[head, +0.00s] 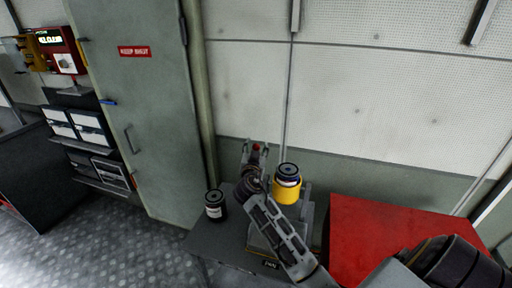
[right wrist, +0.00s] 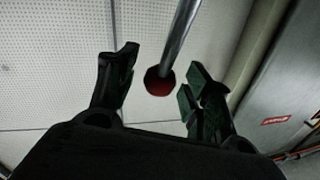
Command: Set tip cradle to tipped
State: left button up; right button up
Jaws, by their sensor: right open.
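The tip cradle appears to be the grey stand (head: 268,240) on the bench, holding a yellow canister (head: 286,190) with a dark lid. The canister looks upright. My right gripper (head: 256,149) is behind and left of the canister, with its fingers pointing up and away. It is open and empty. A red knob (head: 256,147) shows between its fingertips; in the right wrist view, the red knob (right wrist: 158,82) ends a metal rod (right wrist: 180,38). I cannot tell whether a finger touches it. My forearm hides part of the stand. My left gripper is not in view.
A small black jar (head: 215,204) stands on the bench left of my forearm. A red box-like surface (head: 375,235) lies to the right. The pale wall (head: 370,90) is behind.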

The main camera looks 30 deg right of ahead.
jog(key=shift+w+d, duration=0.15)
grip_shut()
dwell(0.4)
